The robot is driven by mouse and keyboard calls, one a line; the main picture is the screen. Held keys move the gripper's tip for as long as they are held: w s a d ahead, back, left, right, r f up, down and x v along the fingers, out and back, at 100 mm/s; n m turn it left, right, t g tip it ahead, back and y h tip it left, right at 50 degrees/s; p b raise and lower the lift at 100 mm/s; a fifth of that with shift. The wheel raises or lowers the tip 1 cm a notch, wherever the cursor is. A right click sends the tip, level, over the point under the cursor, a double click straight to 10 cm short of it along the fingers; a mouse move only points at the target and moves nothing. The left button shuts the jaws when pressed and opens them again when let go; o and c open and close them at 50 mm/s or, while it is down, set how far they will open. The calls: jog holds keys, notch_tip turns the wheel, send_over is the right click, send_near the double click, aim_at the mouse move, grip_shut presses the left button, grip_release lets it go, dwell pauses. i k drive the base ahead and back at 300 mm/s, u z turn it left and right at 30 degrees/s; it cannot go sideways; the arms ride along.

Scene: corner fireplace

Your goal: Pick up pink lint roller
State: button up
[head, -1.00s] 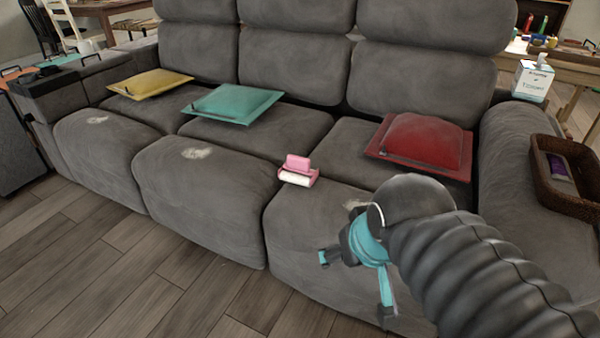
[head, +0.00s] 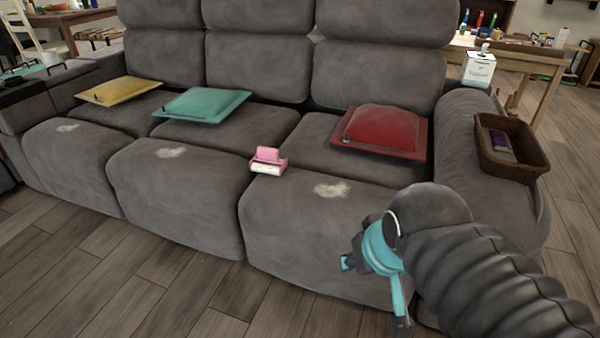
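The pink lint roller (head: 267,160) with a white roll lies on the grey sofa (head: 185,215), near the front of the seat where the middle and right cushions meet. My gripper (head: 372,290) is in front of the right seat cushion, lower and to the right of the lint roller and clear of it. Its teal fingers are spread apart, with nothing seen between them. Part of the gripper is hidden behind my arm.
Yellow (head: 108,91), teal (head: 202,105) and red (head: 383,131) pillows lie on the seats. Pale lint patches (head: 331,190) mark the cushions. A wicker basket (head: 527,167) and a tissue box (head: 479,69) are on the right armrest. The wooden floor (head: 110,280) in front is clear.

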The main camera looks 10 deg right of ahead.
aim_at(268, 160)
jog(key=z, duration=0.4)
jog(key=k, duration=0.9)
jog(key=u, duration=0.4)
jog(key=i, duration=0.6)
jog(key=u, duration=0.9)
jog(key=i, duration=0.7)
jog(key=z, duration=0.55)
jog(key=i, duration=0.65)
jog(key=z, duration=0.55)
